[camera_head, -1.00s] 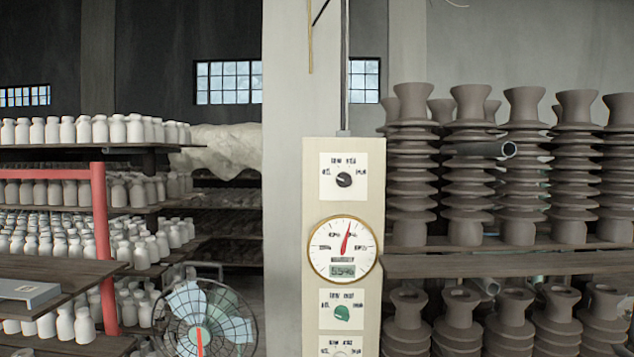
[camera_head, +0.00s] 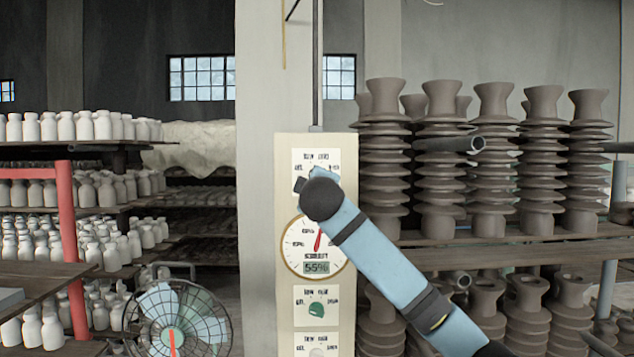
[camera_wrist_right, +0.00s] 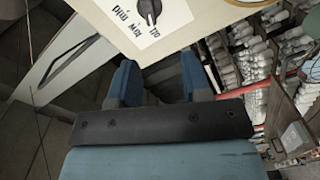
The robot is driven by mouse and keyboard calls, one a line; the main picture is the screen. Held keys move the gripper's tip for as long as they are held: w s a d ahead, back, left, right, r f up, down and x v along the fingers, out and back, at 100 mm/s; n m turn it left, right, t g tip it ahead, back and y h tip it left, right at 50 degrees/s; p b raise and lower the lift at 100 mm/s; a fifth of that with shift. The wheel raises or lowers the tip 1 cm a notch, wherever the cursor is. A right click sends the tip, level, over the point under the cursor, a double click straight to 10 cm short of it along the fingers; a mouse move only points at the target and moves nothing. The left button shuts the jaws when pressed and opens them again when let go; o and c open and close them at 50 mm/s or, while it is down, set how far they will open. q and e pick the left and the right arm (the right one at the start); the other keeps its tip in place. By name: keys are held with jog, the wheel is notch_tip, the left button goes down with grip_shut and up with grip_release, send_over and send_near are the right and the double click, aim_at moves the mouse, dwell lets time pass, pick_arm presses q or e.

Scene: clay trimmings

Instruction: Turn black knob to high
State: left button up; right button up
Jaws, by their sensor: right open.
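The black knob (camera_wrist_right: 149,9) shows at the top edge of the right wrist view, on a white label plate with lettering. In the head view my right arm and gripper (camera_head: 319,176) cover it; only parts of its label plate (camera_head: 327,156) show. In the right wrist view my right gripper (camera_wrist_right: 160,68) has its two blue fingers apart with nothing between them. The knob lies beyond the fingertips, and no contact shows. The knob's setting cannot be read in the head view. My left gripper is not in view.
The tall cream panel (camera_head: 284,320) also carries a round humidity dial (camera_head: 297,252), a green knob (camera_head: 317,310) and a lower plate (camera_head: 317,346). A fan (camera_head: 172,318) and shelves of white bottles stand left. Stacked grey insulators (camera_head: 442,150) stand on shelves right.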

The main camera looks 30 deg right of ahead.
jog(key=d+r+p+x, duration=0.1)
jog(key=p+x, duration=0.3)
jog(key=x, duration=0.9)
jog(key=shift+d+r+h+p, duration=0.25)
jog(key=shift+r+h+p, duration=0.05)
jog(key=shift+h, duration=0.1)
jog(key=shift+c, duration=0.6)
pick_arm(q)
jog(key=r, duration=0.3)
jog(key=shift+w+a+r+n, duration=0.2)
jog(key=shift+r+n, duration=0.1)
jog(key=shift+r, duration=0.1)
pick_arm(e)
grip_shut()
